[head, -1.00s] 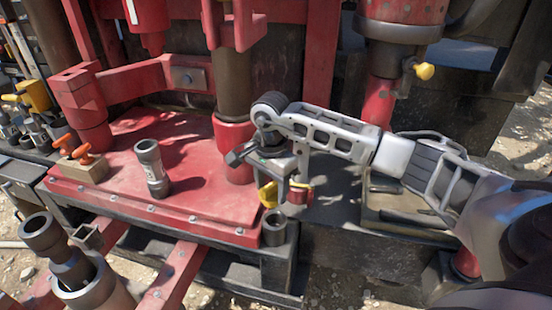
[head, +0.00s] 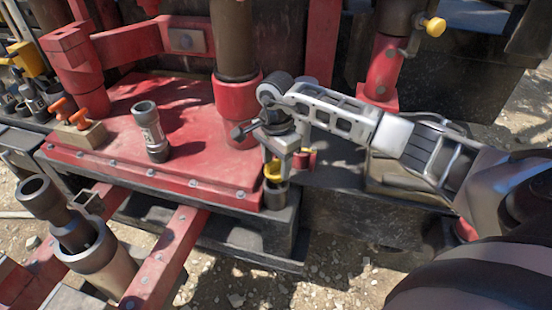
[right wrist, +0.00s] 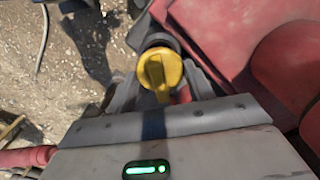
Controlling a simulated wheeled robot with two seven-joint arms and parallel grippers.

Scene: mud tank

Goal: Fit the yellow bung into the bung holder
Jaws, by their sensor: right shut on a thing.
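The yellow bung (head: 272,171) is held by my right gripper (head: 282,160), which is shut on it. Directly under it stands the dark, round, upright bung holder (head: 276,194), at the front right corner of the red deck. The bung sits right at the holder's mouth; I cannot tell whether its lower end is inside. In the right wrist view the yellow bung (right wrist: 158,72) lies between the jaws (right wrist: 165,92), and part of the dark holder rim (right wrist: 160,42) shows beyond it. My left gripper is not in view.
The red deck (head: 200,165) carries a grey upright cylinder (head: 151,132) and a wooden block (head: 80,134) with orange handles. A red post (head: 236,98) stands close behind my gripper. A pipe with a yellow knob (head: 434,27) is at the back right. Gravel lies in front.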

